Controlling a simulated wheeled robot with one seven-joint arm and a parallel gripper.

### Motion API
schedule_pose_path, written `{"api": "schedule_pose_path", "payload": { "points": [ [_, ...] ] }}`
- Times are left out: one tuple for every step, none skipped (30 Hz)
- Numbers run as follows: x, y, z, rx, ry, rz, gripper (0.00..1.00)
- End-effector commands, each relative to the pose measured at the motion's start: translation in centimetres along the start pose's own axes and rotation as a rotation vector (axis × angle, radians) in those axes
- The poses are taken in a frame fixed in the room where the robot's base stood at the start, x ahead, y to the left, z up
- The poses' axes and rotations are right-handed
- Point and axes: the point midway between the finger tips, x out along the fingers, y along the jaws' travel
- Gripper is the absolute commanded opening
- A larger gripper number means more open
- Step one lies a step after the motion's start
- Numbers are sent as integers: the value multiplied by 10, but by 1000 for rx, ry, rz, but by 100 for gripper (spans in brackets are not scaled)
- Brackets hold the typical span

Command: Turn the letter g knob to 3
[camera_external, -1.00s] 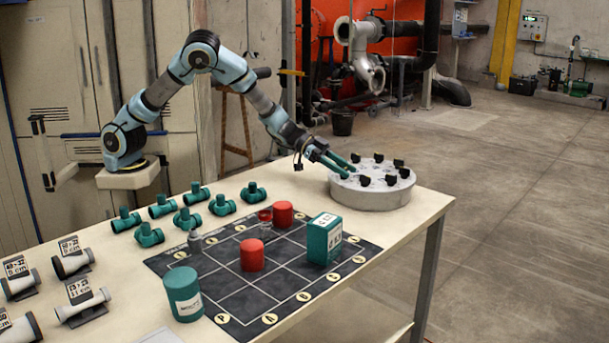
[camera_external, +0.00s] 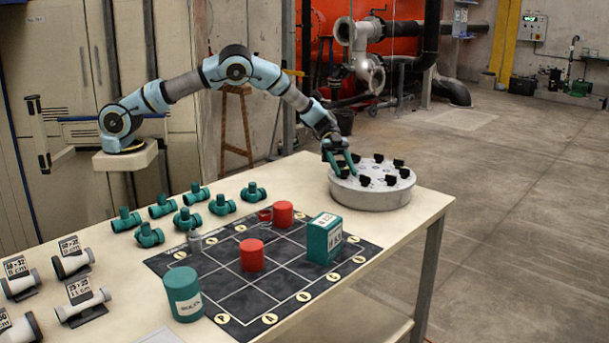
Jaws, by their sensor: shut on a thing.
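A round grey knob panel (camera_external: 372,196) stands at the far right end of the table. Several black knobs, such as the one at the front middle (camera_external: 364,180), sit in a ring on its top. Their letters and numbers are too small to read, so I cannot tell which is the letter g knob. My gripper (camera_external: 349,170) points down at the left edge of the panel top. Its green fingers are shut on a knob there, which they mostly hide.
A dark grid mat (camera_external: 235,300) lies in the middle of the table with red cylinders (camera_external: 252,256), a green box (camera_external: 324,238) and a green can (camera_external: 183,294). Green pipe fittings (camera_external: 188,220) and grey pipe pieces (camera_external: 82,300) lie to the left.

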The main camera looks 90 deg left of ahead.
Motion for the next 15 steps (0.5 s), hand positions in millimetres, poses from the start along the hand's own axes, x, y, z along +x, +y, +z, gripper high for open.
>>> {"api": "schedule_pose_path", "payload": {
  "points": [
    [1, 0, 2, 3, -2, 15, 0],
    [2, 0, 2, 7, -1, 22, 0],
    [2, 0, 2, 10, -1, 30, 0],
    [2, 1, 2, 12, -1, 35, 0],
    [2, 1, 2, 14, -2, 39, 0],
    [2, 1, 2, 16, -2, 44, 0],
    [2, 1, 2, 18, -2, 47, 0],
    [2, 1, 2, 18, -2, 49, 0],
    [2, 1, 2, 19, -2, 51, 0],
    [2, 1, 2, 19, -2, 52, 0],
    [2, 1, 2, 19, -2, 53, 0],
    [2, 1, 2, 19, -2, 53, 0],
    [2, 1, 2, 19, -2, 53, 0],
    [2, 1, 2, 19, -2, 53, 0],
    [2, 1, 2, 19, -2, 53, 0]
  ]
}}
